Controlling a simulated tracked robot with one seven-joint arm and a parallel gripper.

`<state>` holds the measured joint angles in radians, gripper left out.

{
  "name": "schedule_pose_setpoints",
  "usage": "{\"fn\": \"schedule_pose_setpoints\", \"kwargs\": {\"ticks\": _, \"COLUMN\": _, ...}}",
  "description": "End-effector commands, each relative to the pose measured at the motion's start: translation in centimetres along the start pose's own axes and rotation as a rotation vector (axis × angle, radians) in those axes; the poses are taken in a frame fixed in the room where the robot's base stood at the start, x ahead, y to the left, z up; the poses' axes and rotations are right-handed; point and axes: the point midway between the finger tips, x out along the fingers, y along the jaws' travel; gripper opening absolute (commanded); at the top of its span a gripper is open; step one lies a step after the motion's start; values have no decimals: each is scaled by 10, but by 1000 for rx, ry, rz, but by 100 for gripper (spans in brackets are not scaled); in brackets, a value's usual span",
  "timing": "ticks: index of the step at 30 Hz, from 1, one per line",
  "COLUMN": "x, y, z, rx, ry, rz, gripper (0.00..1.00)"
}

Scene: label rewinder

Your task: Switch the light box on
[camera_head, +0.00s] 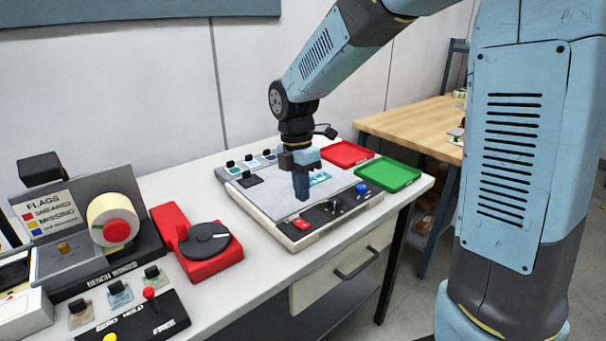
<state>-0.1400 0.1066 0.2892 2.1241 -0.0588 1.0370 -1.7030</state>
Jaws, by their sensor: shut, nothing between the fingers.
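The light box (268,203) is a low pale box with a flat grey top on the white bench, right of the middle. A black control strip runs along its front edge. The strip carries a red switch (300,223) at its left end, small dark knobs (334,206) in the middle and a blue knob (362,187) at the right. My gripper (301,197) is shut and empty, pointing down over the light box near the control strip, just behind the red switch. I cannot tell whether its tips touch the surface. A blue-and-white label (320,178) lies partly behind it.
Red (345,153) and green (388,174) trays lie at the right. At the left stand a red device with a black disc (207,238), a label roll (112,219) on its stand, and a black control box (135,318). A wooden table (425,122) stands behind.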

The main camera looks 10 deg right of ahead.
Motion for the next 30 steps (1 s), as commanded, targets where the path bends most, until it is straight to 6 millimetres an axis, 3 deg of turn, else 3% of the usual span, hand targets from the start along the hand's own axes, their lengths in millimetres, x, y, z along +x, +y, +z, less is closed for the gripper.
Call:
{"fn": "schedule_pose_setpoints", "kwargs": {"ticks": 6, "x": 38, "y": 0, "z": 0, "rx": 0, "ry": 1, "rz": -3, "gripper": 0}}
{"fn": "schedule_pose_setpoints", "kwargs": {"ticks": 12, "x": 62, "y": 0, "z": -1, "rx": 0, "ry": 0, "rz": -1, "gripper": 0}}
{"fn": "schedule_pose_setpoints", "kwargs": {"ticks": 30, "x": 75, "y": -1, "z": -1, "rx": 1, "ry": 0, "rz": -1, "gripper": 0}}
